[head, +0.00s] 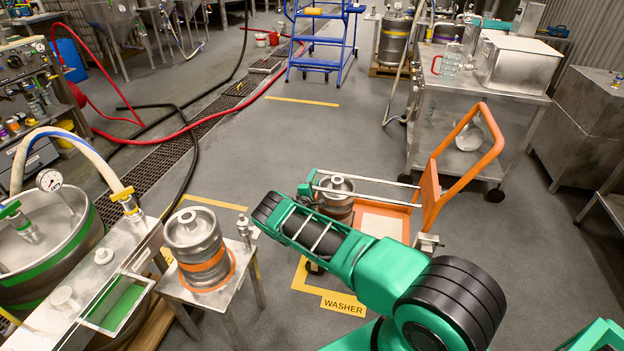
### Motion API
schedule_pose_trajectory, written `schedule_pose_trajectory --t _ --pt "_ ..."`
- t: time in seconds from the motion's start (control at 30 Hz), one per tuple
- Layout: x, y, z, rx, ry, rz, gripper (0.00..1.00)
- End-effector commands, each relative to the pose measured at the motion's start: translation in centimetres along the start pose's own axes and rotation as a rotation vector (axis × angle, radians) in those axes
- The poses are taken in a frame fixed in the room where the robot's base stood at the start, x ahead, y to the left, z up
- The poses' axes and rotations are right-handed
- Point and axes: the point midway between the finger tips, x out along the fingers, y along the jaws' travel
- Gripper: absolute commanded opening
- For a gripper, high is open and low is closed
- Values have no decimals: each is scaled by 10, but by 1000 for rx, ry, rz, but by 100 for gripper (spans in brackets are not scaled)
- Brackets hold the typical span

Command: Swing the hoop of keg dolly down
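The keg dolly (430,197) is orange, with a tall looped push handle (489,152) leaning up to the right. A small steel keg (337,203) stands at the left of its platform, partly behind my green arm. My arm crosses in front of the dolly's near left side.
A low steel stand (228,290) holds a keg with an orange band (198,250) left of my arm. A steel cart (480,120) stands behind the dolly. A yellow "WASHER" floor label (343,304) lies in front. The floor right of the dolly is clear.

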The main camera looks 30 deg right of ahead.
Motion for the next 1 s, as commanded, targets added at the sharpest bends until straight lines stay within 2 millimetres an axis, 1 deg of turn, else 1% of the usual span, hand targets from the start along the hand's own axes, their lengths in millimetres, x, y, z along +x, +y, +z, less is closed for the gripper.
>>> schedule_pose_trajectory --t 0.03,0.3,0.7,0.77,0.87,1.0 --pt "-1 -3 1 -1 -1 -5 32" --pt "-2 2 -4 1 6 3 32" --pt "-3 6 -6 2 8 8 32" --pt "-7 6 -6 2 8 8 32" --pt "-20 5 -7 1 10 7 32" --pt "-46 5 -7 -1 10 6 32"
